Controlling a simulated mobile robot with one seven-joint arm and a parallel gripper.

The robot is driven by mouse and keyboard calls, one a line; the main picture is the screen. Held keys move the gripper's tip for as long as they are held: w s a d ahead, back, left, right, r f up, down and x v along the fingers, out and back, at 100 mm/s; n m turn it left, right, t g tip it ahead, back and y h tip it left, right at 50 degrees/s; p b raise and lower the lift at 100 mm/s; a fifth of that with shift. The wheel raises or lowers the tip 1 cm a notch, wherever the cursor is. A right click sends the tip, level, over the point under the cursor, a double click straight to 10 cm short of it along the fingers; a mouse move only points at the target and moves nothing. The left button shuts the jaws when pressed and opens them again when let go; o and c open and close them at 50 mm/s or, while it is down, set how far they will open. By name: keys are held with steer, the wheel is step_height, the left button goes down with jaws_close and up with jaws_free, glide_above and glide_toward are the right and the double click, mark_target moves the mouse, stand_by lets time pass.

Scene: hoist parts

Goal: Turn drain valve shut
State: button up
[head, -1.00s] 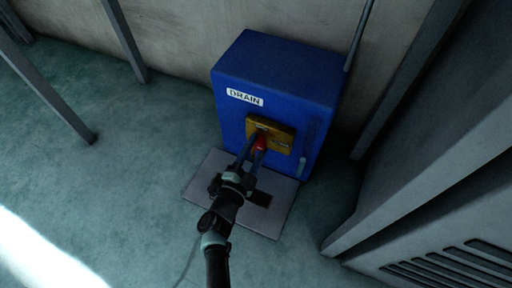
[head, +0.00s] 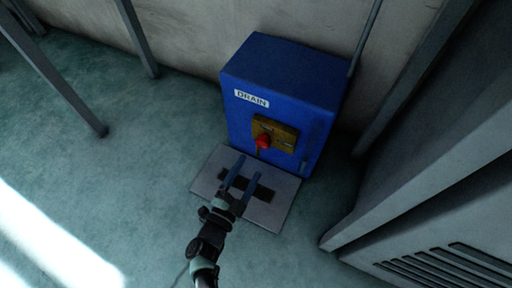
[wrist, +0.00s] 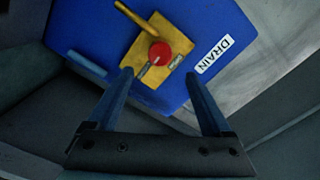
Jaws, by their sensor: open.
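The blue drain box (head: 285,85) stands against the wall with a white DRAIN label (head: 251,98). On its front is a yellow plate (head: 283,134) with two small labels and a round red knob (head: 263,142). A yellow lever (wrist: 134,17) runs from the knob to the upper left in the wrist view; in the head view it seems to point down. My gripper (head: 249,166) is open and empty, in front of and below the knob, apart from it. In the wrist view the knob (wrist: 160,53) lies just beyond and between the two fingertips.
A grey floor plate (head: 275,211) with a dark slot lies before the box. A large grey cabinet with vents (head: 430,215) stands close on the right. A metal post (head: 70,80) stands at the left.

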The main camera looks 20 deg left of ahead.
steer(key=shift+s+a+p, duration=0.1)
steer(key=shift+s+p, duration=0.45)
steer(key=shift+s, duration=1.8)
